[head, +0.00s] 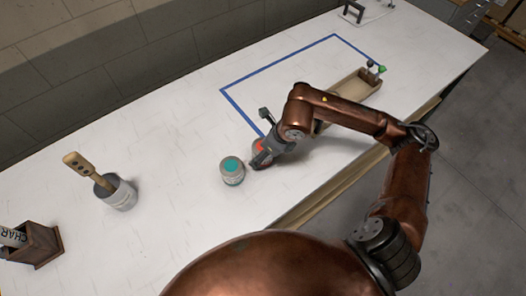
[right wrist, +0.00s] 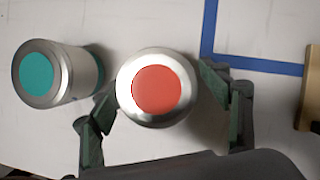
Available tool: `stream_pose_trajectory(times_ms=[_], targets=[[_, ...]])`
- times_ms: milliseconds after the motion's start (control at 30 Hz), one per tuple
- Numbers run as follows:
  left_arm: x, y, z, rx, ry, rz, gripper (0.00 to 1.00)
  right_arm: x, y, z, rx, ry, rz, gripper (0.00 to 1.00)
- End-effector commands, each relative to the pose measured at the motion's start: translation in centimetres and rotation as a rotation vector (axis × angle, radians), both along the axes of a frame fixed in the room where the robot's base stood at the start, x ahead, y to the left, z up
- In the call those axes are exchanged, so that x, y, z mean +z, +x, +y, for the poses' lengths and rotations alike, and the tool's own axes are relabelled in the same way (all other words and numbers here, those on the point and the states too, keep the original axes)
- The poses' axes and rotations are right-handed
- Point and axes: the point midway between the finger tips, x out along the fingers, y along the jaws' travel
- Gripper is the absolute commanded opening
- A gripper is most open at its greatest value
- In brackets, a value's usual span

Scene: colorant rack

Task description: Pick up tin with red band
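The tin with the red lid disc (right wrist: 158,90) stands on the white table. In the right wrist view it sits between the two fingers of my right gripper (right wrist: 168,112). The fingers are apart, with the left one close to the tin's side; I cannot tell if it touches. In the head view the red tin (head: 259,145) is partly hidden by my right gripper (head: 262,158). A tin with a teal lid disc (head: 232,170) stands just left of it and also shows in the right wrist view (right wrist: 36,74). My left gripper is not in view.
A blue tape outline (head: 277,61) marks the table, with a wooden tray (head: 357,86) at its right side. A grey pot (head: 121,197) with a wooden-handled tool stands left. A dark wooden box (head: 40,247) is at far left. The table middle is clear.

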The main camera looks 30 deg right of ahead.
Motion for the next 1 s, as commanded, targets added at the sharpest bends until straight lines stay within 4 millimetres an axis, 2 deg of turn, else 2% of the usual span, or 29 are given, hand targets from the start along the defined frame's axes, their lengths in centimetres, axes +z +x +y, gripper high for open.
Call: stream_pose_trajectory(times_ms=[67,667,1000], targets=[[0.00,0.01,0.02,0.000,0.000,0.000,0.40,0.01,-0.01,-0.01,0.000,0.000,0.000,0.63],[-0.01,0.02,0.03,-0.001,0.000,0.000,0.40,0.01,-0.02,-0.03,0.000,0.000,0.001,0.22],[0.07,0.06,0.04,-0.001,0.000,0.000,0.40,0.45,0.01,-0.03,0.000,0.000,-0.001,0.22]])
